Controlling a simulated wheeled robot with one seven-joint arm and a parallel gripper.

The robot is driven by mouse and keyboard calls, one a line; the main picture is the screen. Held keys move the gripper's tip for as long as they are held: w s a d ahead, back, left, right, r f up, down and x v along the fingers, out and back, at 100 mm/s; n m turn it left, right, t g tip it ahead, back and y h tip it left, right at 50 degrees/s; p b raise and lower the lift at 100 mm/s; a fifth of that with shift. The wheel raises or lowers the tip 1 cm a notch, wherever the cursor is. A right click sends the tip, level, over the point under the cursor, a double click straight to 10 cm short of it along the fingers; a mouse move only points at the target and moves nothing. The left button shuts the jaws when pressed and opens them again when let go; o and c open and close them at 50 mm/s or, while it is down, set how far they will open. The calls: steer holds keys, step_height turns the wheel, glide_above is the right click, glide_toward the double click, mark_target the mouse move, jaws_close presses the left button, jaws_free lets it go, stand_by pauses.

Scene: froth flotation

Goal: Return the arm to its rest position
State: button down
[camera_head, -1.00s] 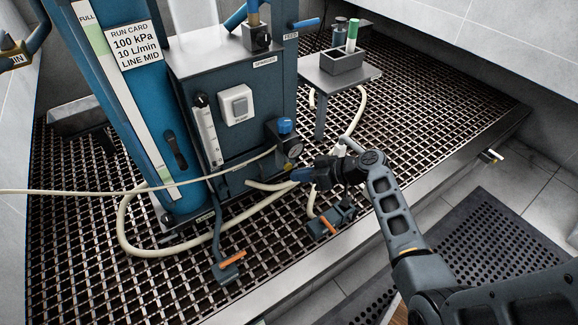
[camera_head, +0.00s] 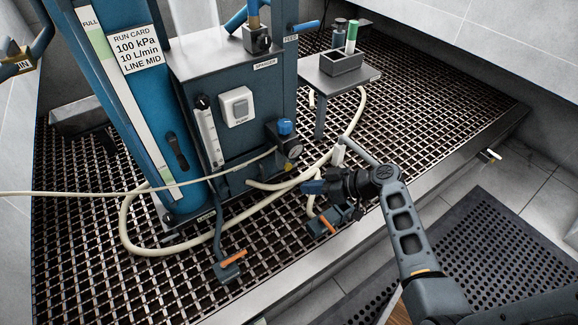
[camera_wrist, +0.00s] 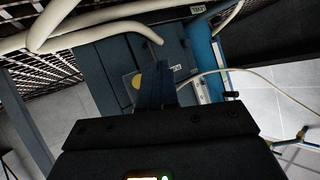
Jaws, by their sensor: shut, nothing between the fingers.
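My gripper (camera_head: 312,187) is at the lower middle of the head view, in front of the blue-grey control box (camera_head: 240,105). It is shut and holds nothing. My arm reaches in from the lower right.
A blue column (camera_head: 135,110) with a run card (camera_head: 138,50) stands at left. Cream hoses (camera_head: 128,235) lie on the grating (camera_head: 430,110). A small stand (camera_head: 340,77) carries a block with a green-capped vial. The grating's right side is clear.

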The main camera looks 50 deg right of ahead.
stand_by(0.8)
steer(key=s+a+f+m+g+h, duration=0.2)
steer(key=s+a+f+m+h, duration=0.15)
steer(key=s+a, duration=0.75)
steer(key=s+a+r+t+h, duration=0.1)
steer(key=s+a+r, duration=0.2)
steer(key=s+r, duration=0.15)
steer(key=s+a+r+h, duration=0.2)
steer(key=s+a+r, duration=0.2)
steer(key=s, duration=0.2)
steer(key=s+a+r+n+t+y, duration=0.1)
steer(key=s+a+r+t, duration=0.15)
steer(key=r, duration=0.65)
steer(key=s+a+r+n+t+y, duration=0.15)
steer(key=s+r, duration=0.25)
steer(key=r, duration=0.6)
step_height(320, 180, up, 32)
steer(key=p, duration=3.2)
steer(key=shift+d+f+m+h, duration=0.15)
steer(key=shift+d+m+h, duration=0.15)
steer(key=shift+d, duration=0.15)
steer(key=shift+s, duration=0.1)
